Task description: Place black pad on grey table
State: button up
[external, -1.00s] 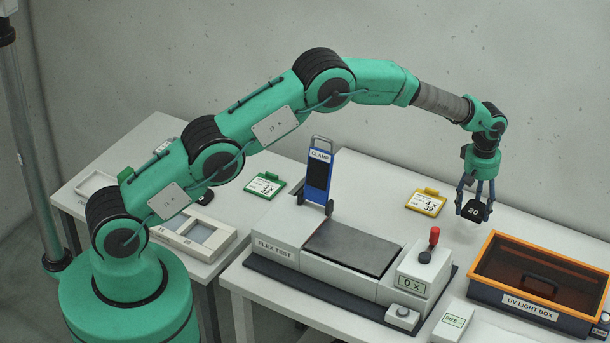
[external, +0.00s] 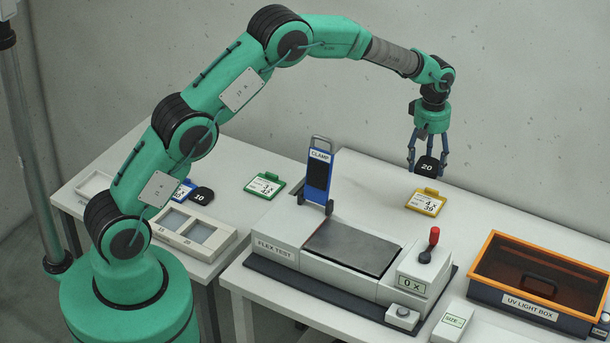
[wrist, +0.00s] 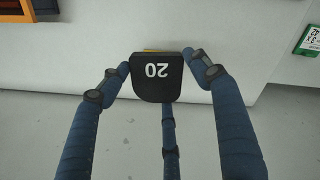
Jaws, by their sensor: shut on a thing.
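The black pad (external: 427,165), marked 20, is held in my gripper (external: 427,160). In the wrist view the pad (wrist: 156,77) sits between the blue fingers of my gripper (wrist: 157,72), its number upside down. In the external view my gripper is raised behind the yellow tag at the table's back. The grey table surface (external: 330,219) is the dark grey plate on the flex test machine, or the light grey bench (external: 480,215) around it; I cannot tell which. A second black pad (external: 201,196), marked 10, lies on the left bench.
The blue clamp (external: 318,178) stands upright behind the plate. A red-knobbed lever (external: 434,238) is at its right. An orange-rimmed UV light box (external: 530,306) is far right. A two-window tray (external: 195,232) lies left.

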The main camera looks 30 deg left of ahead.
jog(key=s+a+r+n+b, duration=0.1)
jog(key=s+a, duration=0.2)
jog(key=a, duration=0.8)
jog(key=s+a+n, duration=0.2)
jog(key=s+a, duration=0.2)
jog(key=a, duration=0.6)
jog(key=s+a+r+n+b, duration=0.1)
jog(key=s+a, duration=0.2)
jog(key=a, duration=0.8)
jog(key=s+a+f+n, duration=0.2)
jog(key=s+a, duration=1)
jog(key=s+a+f+n+b, duration=0.1)
jog(key=s+a+f, duration=0.15)
jog(key=s, duration=0.45)
jog(key=s+a+f+n, duration=0.1)
jog(key=s+a, duration=0.3)
jog(key=s, duration=0.4)
jog(key=f, duration=1.4)
jog(key=shift+w+a+f, duration=0.2)
jog(key=shift+w+f, duration=0.15)
jog(key=shift+w, duration=0.05)
jog(key=b, duration=0.2)
send_over(229, 210)
jog(key=shift+f, duration=0.75)
